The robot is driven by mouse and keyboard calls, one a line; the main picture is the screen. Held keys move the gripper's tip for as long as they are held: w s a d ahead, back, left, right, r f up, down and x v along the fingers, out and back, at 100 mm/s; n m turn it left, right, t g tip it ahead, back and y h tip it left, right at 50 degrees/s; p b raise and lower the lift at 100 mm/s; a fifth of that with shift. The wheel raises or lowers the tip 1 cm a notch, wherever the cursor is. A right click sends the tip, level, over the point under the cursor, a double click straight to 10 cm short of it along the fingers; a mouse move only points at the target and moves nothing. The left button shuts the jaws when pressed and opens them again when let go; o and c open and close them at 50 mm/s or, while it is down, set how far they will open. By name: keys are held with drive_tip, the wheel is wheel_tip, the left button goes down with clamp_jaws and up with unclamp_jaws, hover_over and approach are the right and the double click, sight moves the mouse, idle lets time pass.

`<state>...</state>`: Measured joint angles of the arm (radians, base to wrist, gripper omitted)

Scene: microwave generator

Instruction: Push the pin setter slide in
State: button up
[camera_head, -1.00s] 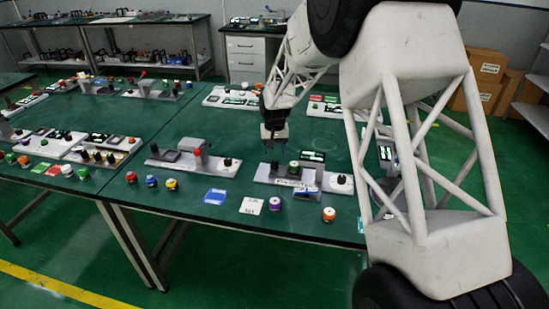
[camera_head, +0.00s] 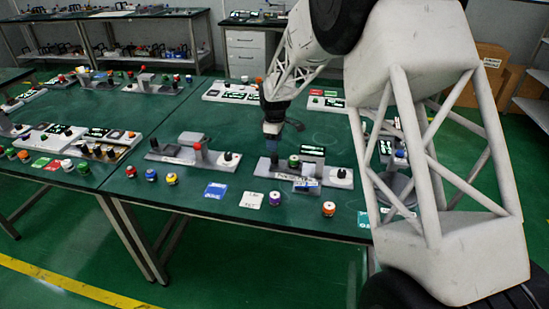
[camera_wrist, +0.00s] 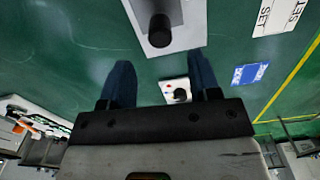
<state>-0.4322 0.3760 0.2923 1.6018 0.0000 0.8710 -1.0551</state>
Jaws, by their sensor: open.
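A grey panel (camera_head: 262,172) stands near the front of the table, with lettering along its front edge that is too small to read surely. It carries a black knob (camera_head: 275,160), a green button (camera_head: 293,160), a small display (camera_head: 312,151) and another black knob (camera_head: 342,173). I cannot tell which part is the pin setter slide. My gripper (camera_head: 272,138) hangs above the panel's left end, pointing down. A black knob on a grey plate (camera_wrist: 160,30) lies beyond the fingertips.
A similar panel with a red knob (camera_head: 197,147) stands to the left. More panels stand behind.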

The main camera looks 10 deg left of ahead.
sight(275, 154)
drive_tip(key=shift+n, duration=0.5)
drive_tip(key=shift+f, duration=0.15)
drive_tip(key=shift+f, duration=3.75)
drive_tip(key=shift+c, duration=0.3)
clamp_jaws()
